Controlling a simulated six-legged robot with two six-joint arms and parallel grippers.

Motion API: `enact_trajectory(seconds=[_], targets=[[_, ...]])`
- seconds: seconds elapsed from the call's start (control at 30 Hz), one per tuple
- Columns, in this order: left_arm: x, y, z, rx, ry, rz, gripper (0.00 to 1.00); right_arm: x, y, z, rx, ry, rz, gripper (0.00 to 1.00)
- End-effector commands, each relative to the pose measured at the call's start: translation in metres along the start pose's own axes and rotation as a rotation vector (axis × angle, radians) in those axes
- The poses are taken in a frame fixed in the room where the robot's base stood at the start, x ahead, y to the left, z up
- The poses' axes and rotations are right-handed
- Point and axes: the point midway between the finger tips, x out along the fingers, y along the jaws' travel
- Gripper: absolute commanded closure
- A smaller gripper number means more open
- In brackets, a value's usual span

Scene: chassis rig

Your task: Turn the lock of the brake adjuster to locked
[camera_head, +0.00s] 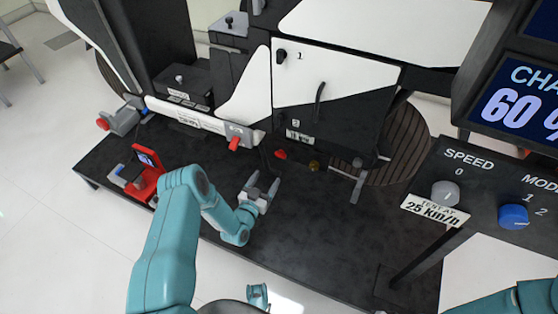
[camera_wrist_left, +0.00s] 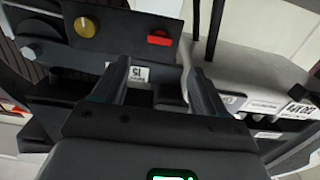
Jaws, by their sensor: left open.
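No part is labelled legibly as the brake adjuster, so I cannot tell which it is or how its lock stands. The left wrist view shows a yellow knob (camera_wrist_left: 86,26) and a red part (camera_wrist_left: 159,38) beyond the fingers. My left gripper (camera_head: 262,185) is open and empty, apart from these parts. My right gripper is out of view.
A red device (camera_head: 146,172) with a small screen stands on the dark platform (camera_head: 320,240) at the left. A control panel with a grey knob (camera_head: 445,193) and a blue knob (camera_head: 513,216) is at the right. The platform's front middle is clear.

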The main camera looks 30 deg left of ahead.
Motion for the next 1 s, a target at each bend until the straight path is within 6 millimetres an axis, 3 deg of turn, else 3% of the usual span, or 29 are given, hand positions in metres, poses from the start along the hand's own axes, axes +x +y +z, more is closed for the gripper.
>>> enact_trajectory(seconds=[0.2, 0.4, 0.6, 0.9, 1.0], targets=[[0.057, 0.001, 0.004, 0.003, 0.006, 0.004, 0.28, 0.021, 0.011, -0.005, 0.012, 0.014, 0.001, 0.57], [0.096, 0.001, 0.003, 0.001, 0.004, 0.005, 0.28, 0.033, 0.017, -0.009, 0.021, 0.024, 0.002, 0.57], [0.114, 0.000, 0.001, 0.000, 0.001, 0.004, 0.28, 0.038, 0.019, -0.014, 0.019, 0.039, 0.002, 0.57], [0.116, 0.000, 0.000, -0.001, 0.000, 0.004, 0.28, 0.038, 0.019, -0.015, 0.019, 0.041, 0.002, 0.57], [0.116, 0.000, 0.000, -0.001, 0.000, 0.004, 0.60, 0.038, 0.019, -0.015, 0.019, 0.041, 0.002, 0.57]])
